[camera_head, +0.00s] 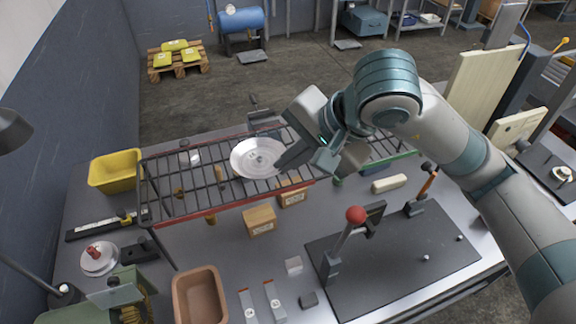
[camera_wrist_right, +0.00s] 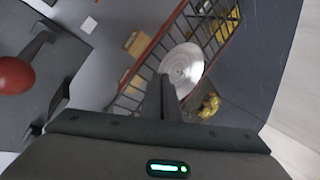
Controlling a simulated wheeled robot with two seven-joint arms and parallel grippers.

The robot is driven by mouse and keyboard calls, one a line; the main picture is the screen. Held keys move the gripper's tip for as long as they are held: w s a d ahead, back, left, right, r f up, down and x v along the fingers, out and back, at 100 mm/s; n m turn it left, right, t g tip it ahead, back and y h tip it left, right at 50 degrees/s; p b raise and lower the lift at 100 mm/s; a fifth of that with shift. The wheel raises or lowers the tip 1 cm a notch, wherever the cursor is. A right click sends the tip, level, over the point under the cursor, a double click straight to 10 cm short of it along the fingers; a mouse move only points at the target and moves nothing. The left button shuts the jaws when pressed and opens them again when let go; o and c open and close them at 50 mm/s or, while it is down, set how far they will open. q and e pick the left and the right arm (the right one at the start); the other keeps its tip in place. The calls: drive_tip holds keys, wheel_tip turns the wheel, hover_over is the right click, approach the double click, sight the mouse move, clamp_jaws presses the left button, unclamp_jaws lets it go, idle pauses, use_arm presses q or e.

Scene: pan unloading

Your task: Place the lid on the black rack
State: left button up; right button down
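A round silver lid (camera_head: 256,157) is over the black wire rack (camera_head: 163,190), near the rack's middle. It also shows in the wrist view (camera_wrist_right: 184,66). My right gripper (camera_head: 287,161) comes in from the right. Its fingers look close together and reach the lid's right edge, seemingly pinching it. In the wrist view the fingers (camera_wrist_right: 169,97) form one narrow post ending at the lid. I cannot tell whether the lid touches the bars. The gripper and wrist hide part of the rack. My left gripper is not in view.
The rack has a red front rail and a green part at right. Wooden blocks (camera_head: 260,221) sit below it. A yellow bin (camera_head: 115,171) is at left and a brown tray (camera_head: 199,297) in front. A red-knobbed lever (camera_head: 355,215) stands on a dark plate (camera_head: 400,262).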

drive_tip(key=shift+f, duration=0.85)
drive_tip(key=shift+f+b, duration=0.15)
drive_tip(key=shift+b, duration=0.25)
drive_tip(key=c, duration=2.3)
unclamp_jaws()
drive_tip(key=shift+p, duration=0.35)
drive_tip(key=shift+b+v, duration=1.45)
drive_tip(key=shift+v, duration=4.7)
